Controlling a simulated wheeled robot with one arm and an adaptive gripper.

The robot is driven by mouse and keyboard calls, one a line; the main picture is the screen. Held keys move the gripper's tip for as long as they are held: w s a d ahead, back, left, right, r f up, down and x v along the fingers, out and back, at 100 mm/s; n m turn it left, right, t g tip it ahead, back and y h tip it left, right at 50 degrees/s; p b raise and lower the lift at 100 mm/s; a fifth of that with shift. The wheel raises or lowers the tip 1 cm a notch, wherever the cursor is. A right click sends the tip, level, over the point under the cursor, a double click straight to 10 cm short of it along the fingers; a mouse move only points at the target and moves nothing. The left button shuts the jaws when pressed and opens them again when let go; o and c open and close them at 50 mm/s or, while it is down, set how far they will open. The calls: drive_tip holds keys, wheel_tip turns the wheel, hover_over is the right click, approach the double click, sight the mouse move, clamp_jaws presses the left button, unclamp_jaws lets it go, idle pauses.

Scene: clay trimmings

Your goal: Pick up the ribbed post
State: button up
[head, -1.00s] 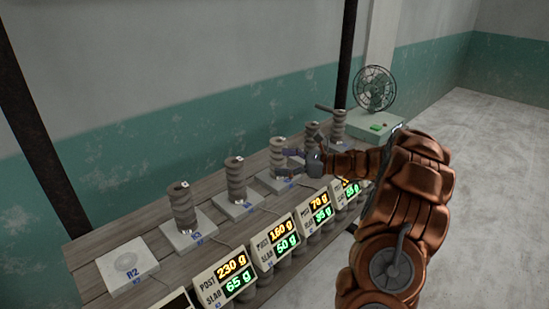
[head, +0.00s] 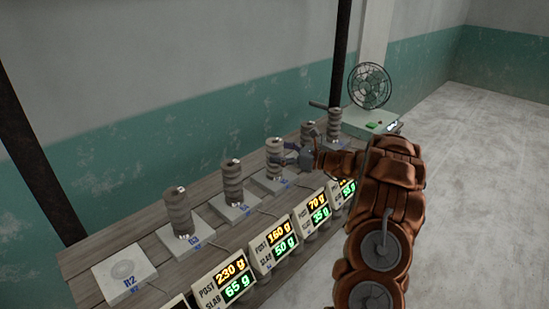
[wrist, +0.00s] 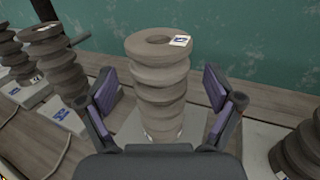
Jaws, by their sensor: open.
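A ribbed grey clay post (wrist: 160,85) stands upright in the middle of the wrist view, with a small white-and-blue tag on its rim. In the head view, this post (head: 273,153) stands on a pale square slab, third from the left among the posts. My gripper (wrist: 159,92) is open, with one finger on each side of the post. Gaps show between both fingers and the clay. In the head view, my gripper (head: 290,156) is close at the post's right side. The post's foot is partly hidden by my gripper in the wrist view.
Similar posts stand in the row, including two on the left (head: 178,212) (head: 232,183). An empty slab marked R2 (head: 124,272) lies nearest. Weight displays (head: 225,281) line the front. A fan (head: 370,86) stands at the far end. The wall is behind.

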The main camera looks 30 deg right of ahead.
drive_tip(key=shift+x, duration=0.95)
clamp_jaws()
